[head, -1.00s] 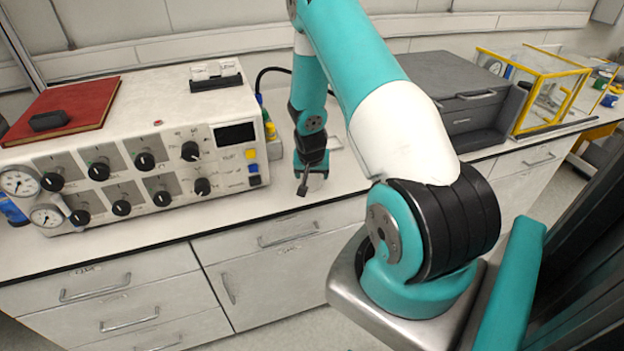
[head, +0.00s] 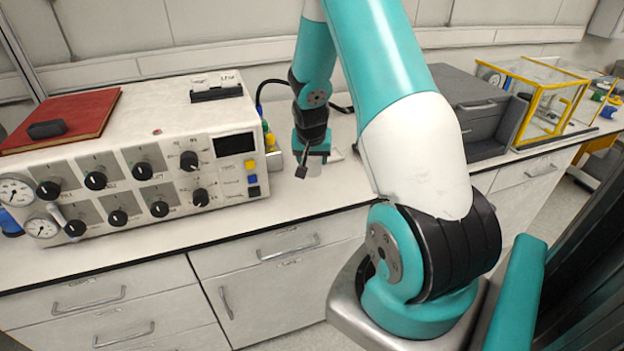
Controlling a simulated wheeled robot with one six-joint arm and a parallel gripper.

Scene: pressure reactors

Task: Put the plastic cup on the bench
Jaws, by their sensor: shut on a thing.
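My gripper (head: 303,168) is small in the head view, at the end of my teal and black arm, over the bench (head: 225,221) just right of the white control unit. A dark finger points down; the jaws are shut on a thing. The plastic cup is not clearly visible; whatever is held is too small or hidden to make out. I cannot tell whether it touches the bench top. The bench has a pale top with a dark front edge, with drawers below.
The white control unit (head: 226,177) with knobs and gauges fills the left of the bench, a red book (head: 75,112) on top. A grey box (head: 470,85) and a yellow-framed clear case (head: 548,105) stand at the right. The front strip of bench is clear.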

